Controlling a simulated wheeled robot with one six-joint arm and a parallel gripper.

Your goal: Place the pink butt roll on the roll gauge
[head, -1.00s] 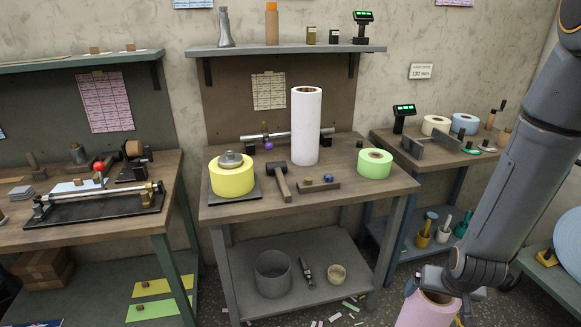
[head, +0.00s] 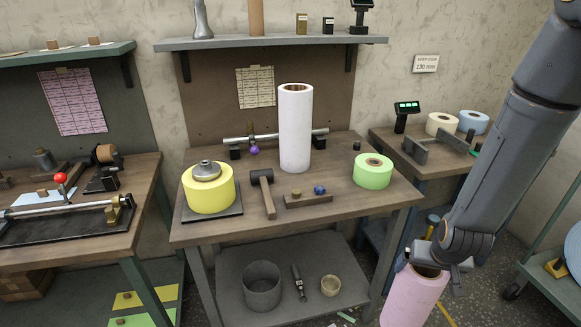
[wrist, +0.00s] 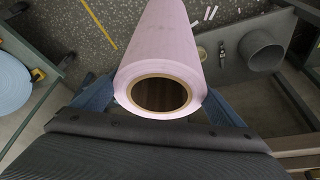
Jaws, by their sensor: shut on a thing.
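The pink butt roll (head: 412,300) is a tall pale pink cylinder with a brown core, at the lower right of the head view. My gripper (head: 432,266) is shut on it near its top end and holds it roughly upright, slightly tilted. In the wrist view the pink roll (wrist: 162,60) fills the middle, its open core facing the camera, with blue fingers partly hidden at both sides. A grey two-sided cradle (head: 416,150) beside a display with green digits (head: 407,107) is on the right table. It may be the roll gauge; no label on it is readable.
The middle bench (head: 335,212) holds a white roll (head: 295,130), a yellow roll (head: 208,190), a green roll (head: 373,172) and a hammer (head: 264,190). Cream (head: 441,123) and blue (head: 473,121) rolls sit behind the cradle.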

